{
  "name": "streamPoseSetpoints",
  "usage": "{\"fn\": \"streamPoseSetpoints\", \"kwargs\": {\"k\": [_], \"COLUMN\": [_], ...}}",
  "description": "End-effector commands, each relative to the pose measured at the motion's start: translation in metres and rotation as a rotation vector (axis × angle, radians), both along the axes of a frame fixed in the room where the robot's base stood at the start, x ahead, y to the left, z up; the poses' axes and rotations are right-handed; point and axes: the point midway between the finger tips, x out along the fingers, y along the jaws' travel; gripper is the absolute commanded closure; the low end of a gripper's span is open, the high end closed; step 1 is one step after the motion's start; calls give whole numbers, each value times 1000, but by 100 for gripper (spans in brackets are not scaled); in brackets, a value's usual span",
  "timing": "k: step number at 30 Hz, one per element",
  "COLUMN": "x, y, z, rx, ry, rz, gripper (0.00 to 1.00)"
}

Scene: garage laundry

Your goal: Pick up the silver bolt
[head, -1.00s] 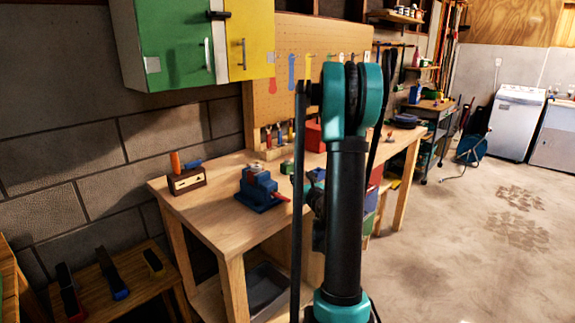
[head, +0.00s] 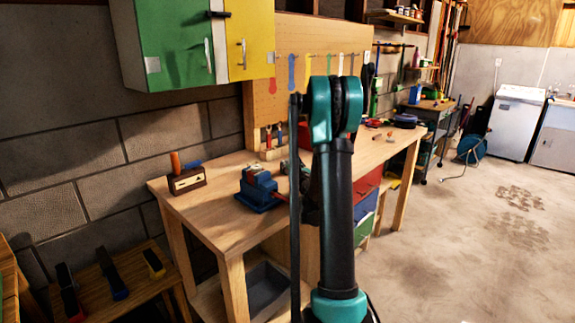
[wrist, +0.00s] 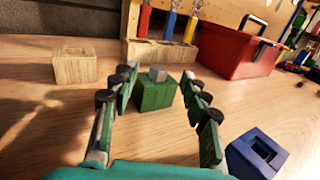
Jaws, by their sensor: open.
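A small silver-grey piece, apparently the silver bolt (wrist: 158,71), sits on top of a green block (wrist: 156,93) on the workbench in the wrist view. My gripper (wrist: 159,80) is open, with one finger to the left of the green block and the other to the right. The fingers are apart from the block, and nothing is held. In the head view my arm covers most of the gripper, and I cannot make out the bolt there.
The wooden workbench (head: 222,220) holds a blue vise (head: 259,190). In the wrist view, a wooden block (wrist: 75,68) stands left, a blue block (wrist: 256,155) near right, and a red toolbox (wrist: 233,52) behind right. A tool rack (wrist: 160,52) stands close behind the green block.

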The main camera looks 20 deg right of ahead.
Motion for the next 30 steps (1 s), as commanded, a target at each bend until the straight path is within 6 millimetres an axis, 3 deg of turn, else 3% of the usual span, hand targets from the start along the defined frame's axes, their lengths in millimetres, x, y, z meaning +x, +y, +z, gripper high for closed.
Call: {"fn": "streamPoseSetpoints", "kwargs": {"k": [9, 16, 27, 30], "x": [42, 44, 43, 43], "y": [1, 1, 1, 1], "z": [-5, -4, -4, -4], "rx": [0, 0, 0, 0], "ry": [0, 0, 0, 0], "rz": [0, 0, 0, 0], "gripper": [54, 54, 100, 100]}}
